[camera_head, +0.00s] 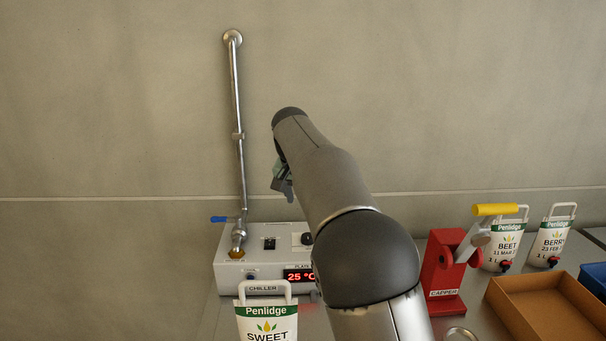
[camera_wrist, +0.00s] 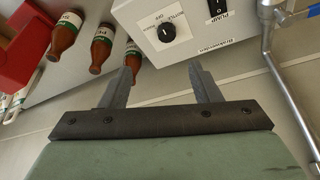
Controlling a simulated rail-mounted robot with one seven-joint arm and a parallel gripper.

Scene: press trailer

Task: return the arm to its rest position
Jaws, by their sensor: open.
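My gripper (camera_wrist: 165,85) is open in the wrist view, its two grey fingers spread apart with nothing between them. In the head view my arm reaches up and away over the counter, and the gripper (camera_head: 283,185) shows only in part behind the forearm, above the chiller box. The white chiller (camera_head: 235,272) stands on the counter with a red temperature display, partly hidden by my arm. Its white body, with a knob and a pump switch, also shows beyond the fingers in the wrist view (camera_wrist: 190,42).
A metal pipe (camera_head: 238,130) with a blue-handled tap rises on the wall left of my arm. A Penlidge pouch (camera_head: 266,325) stands in front of the chiller. A red capper (camera_head: 440,275), two pouches and a brown tray (camera_head: 545,310) are at right. Several bottles (camera_wrist: 64,35) show in the wrist view.

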